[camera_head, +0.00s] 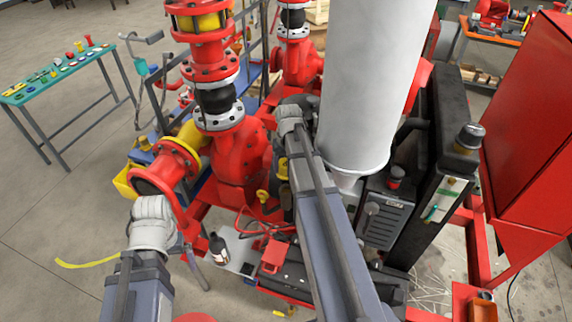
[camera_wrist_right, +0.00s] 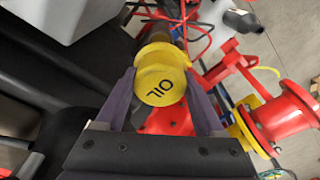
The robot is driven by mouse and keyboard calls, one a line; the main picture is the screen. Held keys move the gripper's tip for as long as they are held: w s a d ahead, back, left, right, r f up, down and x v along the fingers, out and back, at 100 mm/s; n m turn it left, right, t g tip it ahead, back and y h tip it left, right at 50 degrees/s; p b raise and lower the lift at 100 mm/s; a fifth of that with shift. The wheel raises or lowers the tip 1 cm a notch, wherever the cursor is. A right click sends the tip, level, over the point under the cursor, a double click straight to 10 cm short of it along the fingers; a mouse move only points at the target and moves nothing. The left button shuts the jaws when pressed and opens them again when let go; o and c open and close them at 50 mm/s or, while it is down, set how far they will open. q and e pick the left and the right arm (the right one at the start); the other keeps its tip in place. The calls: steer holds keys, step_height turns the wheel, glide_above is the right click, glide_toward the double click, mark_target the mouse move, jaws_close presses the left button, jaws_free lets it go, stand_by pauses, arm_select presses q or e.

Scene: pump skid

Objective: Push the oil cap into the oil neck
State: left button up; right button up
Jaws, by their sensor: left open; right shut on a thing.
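The oil cap (camera_wrist_right: 160,85) is a round yellow cap marked OIL, seen from above in the right wrist view. My right gripper (camera_wrist_right: 160,80) is shut on it, with one finger on each side. A narrower part shows just beyond the cap, but the oil neck cannot be made out clearly. I cannot tell whether the cap is in the neck. In the head view, my right forearm hides most of this area. My left gripper (camera_head: 190,262) is open, low at the left beside the skid, away from the cap, and only partly seen.
Red pump and pipework (camera_head: 240,155) stand between my arms. A large light-grey cylinder (camera_head: 370,80) and a red cabinet (camera_head: 530,130) rise to the right. A dark bottle (camera_head: 218,249) stands near the left gripper.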

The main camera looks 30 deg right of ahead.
steer(key=shift+f, duration=0.15)
steer(key=shift+f+b, duration=2.45)
steer(key=shift+b, duration=0.15)
steer(key=shift+f+b, duration=1.75)
steer(key=shift+f, duration=0.05)
steer(key=o, duration=1.5)
steer(key=shift+o, duration=0.2)
steer(key=shift+r, duration=0.15)
steer(key=r+p, duration=0.5)
steer(key=s+r+p, duration=0.1)
steer(key=r+p, duration=0.1)
steer(key=p, duration=0.1)
steer(key=shift+a+r, duration=0.1)
steer(key=shift+r, duration=0.25)
